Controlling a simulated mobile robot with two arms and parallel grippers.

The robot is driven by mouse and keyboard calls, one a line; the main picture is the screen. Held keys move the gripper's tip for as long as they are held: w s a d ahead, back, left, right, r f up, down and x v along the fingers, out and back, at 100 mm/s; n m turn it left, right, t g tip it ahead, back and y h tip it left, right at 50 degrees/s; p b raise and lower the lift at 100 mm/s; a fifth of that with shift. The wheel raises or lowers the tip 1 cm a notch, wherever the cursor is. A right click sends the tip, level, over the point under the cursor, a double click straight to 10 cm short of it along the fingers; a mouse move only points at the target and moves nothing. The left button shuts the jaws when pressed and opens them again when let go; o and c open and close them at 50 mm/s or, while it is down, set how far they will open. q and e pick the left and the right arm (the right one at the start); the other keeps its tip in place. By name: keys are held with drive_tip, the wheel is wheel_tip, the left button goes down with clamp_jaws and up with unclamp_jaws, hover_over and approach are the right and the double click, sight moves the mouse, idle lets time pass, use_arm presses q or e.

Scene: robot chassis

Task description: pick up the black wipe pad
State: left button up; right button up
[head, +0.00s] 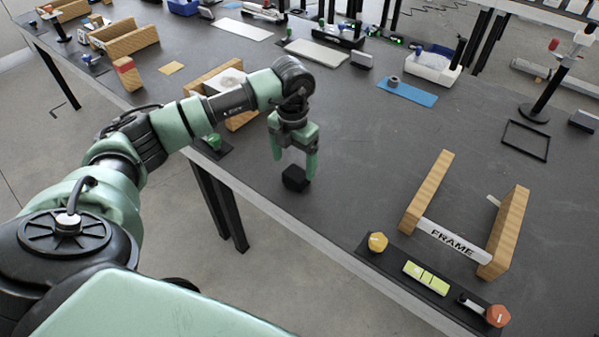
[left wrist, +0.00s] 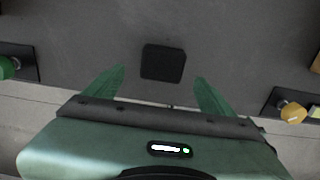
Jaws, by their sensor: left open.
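The black wipe pad (head: 295,178) is a small dark block on the grey table, near its front edge. In the left wrist view the pad (left wrist: 163,63) shows as a dark rounded square, ahead of the fingertips and roughly between their lines. My left gripper (head: 293,162) points down just above the pad, its green fingers apart. In the left wrist view the left gripper (left wrist: 160,80) is open with nothing between its fingers. Whether a finger touches the pad cannot be told. My right gripper is in neither view.
A wooden FRAME fixture (head: 455,238) stands to the right, behind a black control strip (head: 392,258) with coloured knobs. A wooden tray (head: 217,82) stands behind my left arm. A blue mat (head: 408,92) lies farther back. The table between pad and fixture is clear.

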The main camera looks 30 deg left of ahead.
sight(296, 173)
use_arm(q)
drive_tip(key=f, duration=0.2)
drive_tip(key=f+p, duration=0.1)
drive_tip(key=shift+w+d+f, duration=0.2)
drive_tip(key=shift+w+f, duration=0.05)
drive_tip(key=shift+w, duration=0.05)
wheel_tip(296, 173, down, 2)
drive_tip(key=shift+f, duration=0.1)
drive_tip(key=c, duration=1.4)
drive_tip(key=shift+c, duration=0.2)
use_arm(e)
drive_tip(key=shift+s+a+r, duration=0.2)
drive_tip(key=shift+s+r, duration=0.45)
